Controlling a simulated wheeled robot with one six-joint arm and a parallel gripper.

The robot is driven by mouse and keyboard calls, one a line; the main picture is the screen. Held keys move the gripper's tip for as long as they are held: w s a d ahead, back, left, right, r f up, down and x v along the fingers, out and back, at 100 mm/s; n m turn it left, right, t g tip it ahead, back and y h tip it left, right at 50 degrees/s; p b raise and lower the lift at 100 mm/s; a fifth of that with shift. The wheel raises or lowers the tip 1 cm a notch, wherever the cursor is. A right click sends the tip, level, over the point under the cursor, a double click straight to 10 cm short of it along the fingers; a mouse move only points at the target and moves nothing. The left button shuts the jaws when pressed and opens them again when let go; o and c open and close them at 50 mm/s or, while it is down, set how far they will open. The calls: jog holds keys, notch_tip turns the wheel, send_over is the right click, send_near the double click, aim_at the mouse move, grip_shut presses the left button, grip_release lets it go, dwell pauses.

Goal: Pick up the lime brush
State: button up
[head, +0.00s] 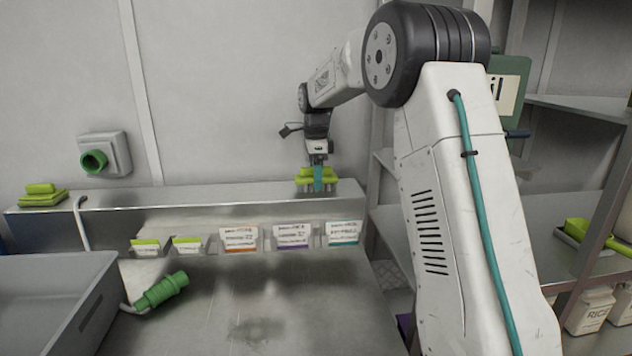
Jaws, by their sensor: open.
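A lime block with a raised top part, which looks like the lime brush (302,180), rests on the steel ledge below the wall. My gripper (318,182) points down over it, with its teal fingers open at the middle of the block. The fingers hide part of the block, and I cannot tell whether they touch it. A similar lime piece (42,196) lies at the far left of the ledge. A long lime piece with a handle (588,232) lies in a grey tray on the right shelf.
Label cards (240,238) and small lime-topped holders (187,244) line the ledge front. A green-ringed wall socket (94,161) is at left. The counter's middle is clear.

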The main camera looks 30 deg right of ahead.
jog(key=shift+f, duration=0.1)
jog(key=c, duration=1.1)
jog(key=shift+r, duration=0.55)
jog(key=r, duration=0.2)
jog(key=shift+s+a+r, duration=0.3)
jog(key=shift+a+r, duration=0.05)
jog(key=shift+a, duration=0.05)
jog(key=s+a, duration=0.3)
jog(key=a, duration=0.1)
jog(key=s+a, duration=0.3)
jog(key=a, duration=0.1)
jog(key=s+a+r, duration=0.1)
jog(key=s+a, duration=0.2)
jog(key=shift+s+a+r, duration=0.1)
jog(key=shift+s+a, duration=0.1)
jog(key=shift+a, duration=0.2)
jog(key=shift+o, duration=0.7)
